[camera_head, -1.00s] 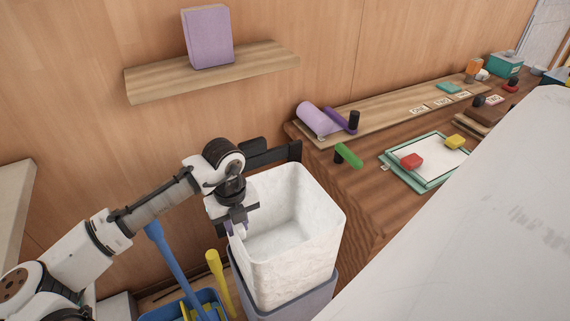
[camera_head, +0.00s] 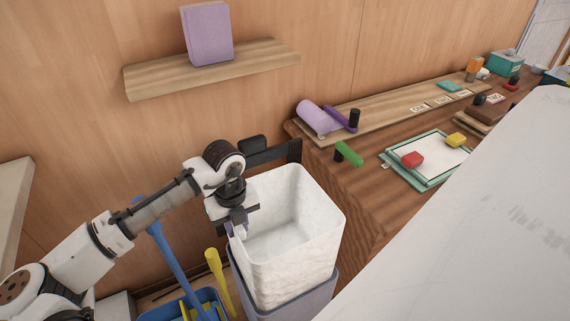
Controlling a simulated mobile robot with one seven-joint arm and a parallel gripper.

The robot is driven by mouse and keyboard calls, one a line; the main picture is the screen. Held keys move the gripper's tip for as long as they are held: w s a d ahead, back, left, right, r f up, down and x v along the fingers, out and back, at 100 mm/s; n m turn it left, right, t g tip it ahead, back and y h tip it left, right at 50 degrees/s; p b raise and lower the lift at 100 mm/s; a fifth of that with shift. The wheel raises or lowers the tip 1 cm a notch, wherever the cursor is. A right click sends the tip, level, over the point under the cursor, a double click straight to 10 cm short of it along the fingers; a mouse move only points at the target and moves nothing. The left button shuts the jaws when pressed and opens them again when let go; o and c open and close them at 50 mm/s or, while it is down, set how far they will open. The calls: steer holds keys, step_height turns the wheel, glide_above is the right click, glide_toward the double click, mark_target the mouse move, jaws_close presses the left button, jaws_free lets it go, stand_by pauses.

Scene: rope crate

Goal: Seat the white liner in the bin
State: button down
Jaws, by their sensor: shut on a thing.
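The white liner (camera_head: 300,255) is an open, box-shaped bag standing upright, its lower end inside the grey-blue bin (camera_head: 304,301). Most of the liner stands well above the bin's rim. My gripper (camera_head: 238,230) is at the liner's left upper edge, pointing down, shut on the liner's rim there. The fingertips are small and partly hidden against the liner wall. The liner's bottom inside the bin is hidden.
A blue bucket (camera_head: 172,311) with blue and yellow handles stands left of the bin. A wooden counter (camera_head: 368,205) with a green-framed tray (camera_head: 430,180) lies to the right. A wall shelf (camera_head: 215,72) holds a purple box (camera_head: 207,35). A large pale surface (camera_head: 480,240) fills the lower right.

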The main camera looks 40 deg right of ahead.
step_height(320, 180, down, 10)
steer(key=b, duration=0.6)
steer(key=shift+r, duration=0.2)
stand_by(6.8)
